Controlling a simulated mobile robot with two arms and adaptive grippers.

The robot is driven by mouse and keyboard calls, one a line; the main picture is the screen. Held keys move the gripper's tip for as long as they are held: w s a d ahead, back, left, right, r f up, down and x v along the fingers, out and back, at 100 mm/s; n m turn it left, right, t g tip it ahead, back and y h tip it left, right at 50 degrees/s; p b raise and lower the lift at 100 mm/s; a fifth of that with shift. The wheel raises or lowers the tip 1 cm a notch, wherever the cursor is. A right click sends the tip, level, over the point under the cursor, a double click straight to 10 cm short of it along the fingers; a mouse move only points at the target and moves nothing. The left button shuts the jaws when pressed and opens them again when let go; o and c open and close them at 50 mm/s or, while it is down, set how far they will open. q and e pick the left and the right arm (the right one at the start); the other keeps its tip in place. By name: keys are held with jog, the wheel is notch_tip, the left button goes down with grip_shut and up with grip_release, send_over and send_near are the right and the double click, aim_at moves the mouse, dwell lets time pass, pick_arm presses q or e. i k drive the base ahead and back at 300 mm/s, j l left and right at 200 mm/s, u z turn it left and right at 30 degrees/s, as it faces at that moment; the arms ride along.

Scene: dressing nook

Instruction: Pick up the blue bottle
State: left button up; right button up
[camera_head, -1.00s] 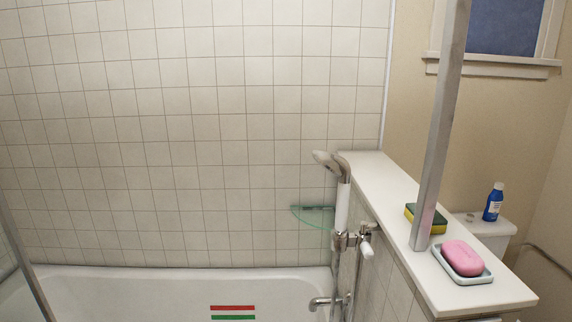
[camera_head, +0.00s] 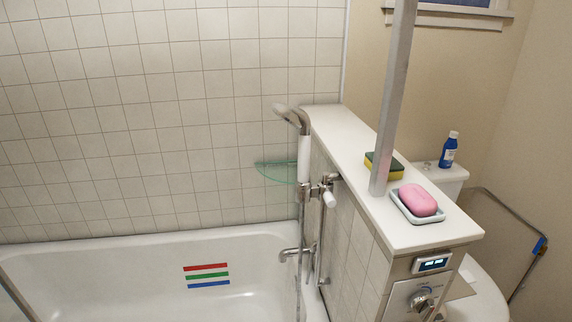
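The blue bottle (camera_head: 448,151) has a white cap and a pale label. It stands upright on the white toilet cistern (camera_head: 452,174), behind the tiled half wall at the right. Neither of my grippers shows in the head view, so I cannot see whether they are open or shut.
The half wall's white ledge (camera_head: 340,135) holds a yellow-green sponge (camera_head: 384,166) and a pink soap (camera_head: 415,199) in a dish (camera_head: 419,219). A metal post (camera_head: 394,100) rises from it. The bathtub (camera_head: 120,265) and shower (camera_head: 303,155) are left; a metal rail (camera_head: 516,222) is right.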

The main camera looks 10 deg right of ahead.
aim_at(449, 147)
jog(key=z, duration=1.3)
jog(key=i+l+z, duration=0.1)
jog(key=i+l, duration=0.65)
